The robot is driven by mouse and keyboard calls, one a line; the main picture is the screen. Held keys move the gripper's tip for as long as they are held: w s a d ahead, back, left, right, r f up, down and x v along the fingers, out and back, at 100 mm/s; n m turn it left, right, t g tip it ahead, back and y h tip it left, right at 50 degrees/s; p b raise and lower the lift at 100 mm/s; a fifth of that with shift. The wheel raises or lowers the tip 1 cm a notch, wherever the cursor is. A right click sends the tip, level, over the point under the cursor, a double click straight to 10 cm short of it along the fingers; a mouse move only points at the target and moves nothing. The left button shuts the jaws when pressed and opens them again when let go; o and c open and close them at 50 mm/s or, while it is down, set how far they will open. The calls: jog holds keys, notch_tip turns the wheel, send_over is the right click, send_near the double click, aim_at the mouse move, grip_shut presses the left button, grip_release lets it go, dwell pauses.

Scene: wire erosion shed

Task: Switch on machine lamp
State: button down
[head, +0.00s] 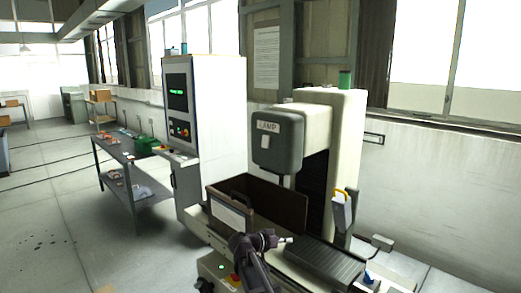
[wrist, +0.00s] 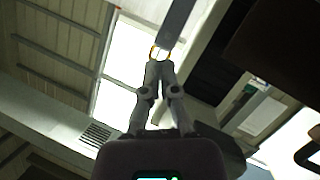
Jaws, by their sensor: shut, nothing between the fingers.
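The grey machine head (head: 278,140) carries a label reading LAMP (head: 268,126). A small pale switch (head: 264,142) sits just below the label. I cannot tell from its face whether it is on or off. My gripper (head: 288,240) is low in front of the machine, well below the switch and apart from it. In the wrist view my gripper (wrist: 160,66) has its fingers together, with nothing held, and points upward. The switch cannot be made out in the wrist view.
An open dark tank (head: 290,208) stands between my arm and the machine head. A control cabinet (head: 215,120) stands left, beside a workbench (head: 125,155). Open floor lies at the left.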

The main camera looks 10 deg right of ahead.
aim_at(264, 142)
jog(key=w+a+r+t+h+p, duration=0.2)
jog(key=w+a+r+t, duration=0.1)
jog(key=r, duration=0.4)
jog(key=w+a+r+m+t+h+p, duration=0.1)
jog(key=w+a+r+t+h+p, duration=0.1)
jog(key=w+a+r, duration=0.4)
jog(key=w+a+r+m+t+h+p, duration=0.1)
jog(key=w+a+r+t+h+p, duration=0.1)
jog(key=w+a+r+t, duration=0.3)
notch_tip(264, 142, up, 5)
jog(key=shift+w+a+f, duration=0.15)
jog(key=shift+a+f, duration=0.05)
jog(key=shift+a, duration=0.85)
jog(key=p+x, duration=0.1)
jog(key=x, duration=0.3)
jog(key=f+p+x, duration=0.1)
jog(key=p+x, duration=0.1)
jog(key=x, duration=0.2)
jog(key=p+x, duration=0.2)
jog(key=x, duration=0.2)
jog(key=shift+w+d+f, duration=0.3)
jog(key=shift+w+d, duration=0.05)
jog(key=shift+d, duration=0.05)
jog(key=shift+w+d, duration=0.3)
jog(key=shift+d, duration=0.25)
